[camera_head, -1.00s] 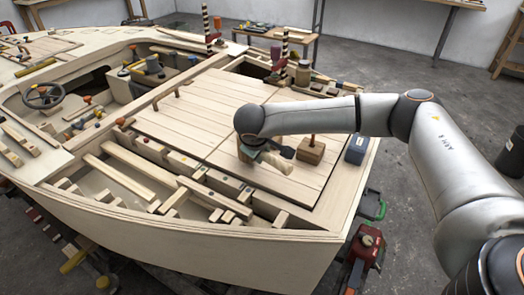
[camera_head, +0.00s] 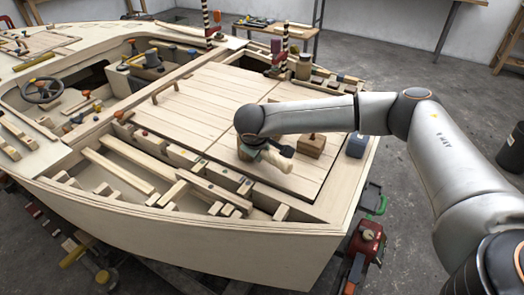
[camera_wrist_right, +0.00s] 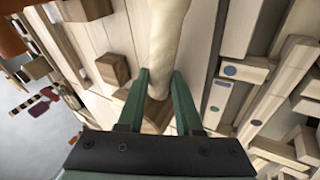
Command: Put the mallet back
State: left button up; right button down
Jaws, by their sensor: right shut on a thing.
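My right gripper (camera_head: 262,152) is low over the plank deck hatch, partly hidden by its own arm in the head view. Its green fingers (camera_wrist_right: 160,82) are shut on a pale rounded wooden handle, which I take for the mallet (camera_wrist_right: 167,38). The pale handle also shows in the head view (camera_head: 278,161), pointing right from the gripper. Brown wood shows between the fingers in the wrist view; the palm hides the rest, so I cannot tell the head's full shape. My left gripper is not in view.
A brown wooden block (camera_head: 311,145) with a short peg on top stands just right of the handle. A blue box (camera_head: 357,145) sits near the hull's edge. Open framed bays with loose wood pieces lie in front of the hatch (camera_head: 210,105), whose left part is clear.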

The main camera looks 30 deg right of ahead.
jog(key=c, duration=0.5)
grip_release()
jog(key=shift+f, duration=0.1)
jog(key=v, duration=1.2)
jog(key=shift+s+a+r, duration=0.15)
jog(key=shift+r, duration=0.15)
jog(key=shift+f, duration=0.1)
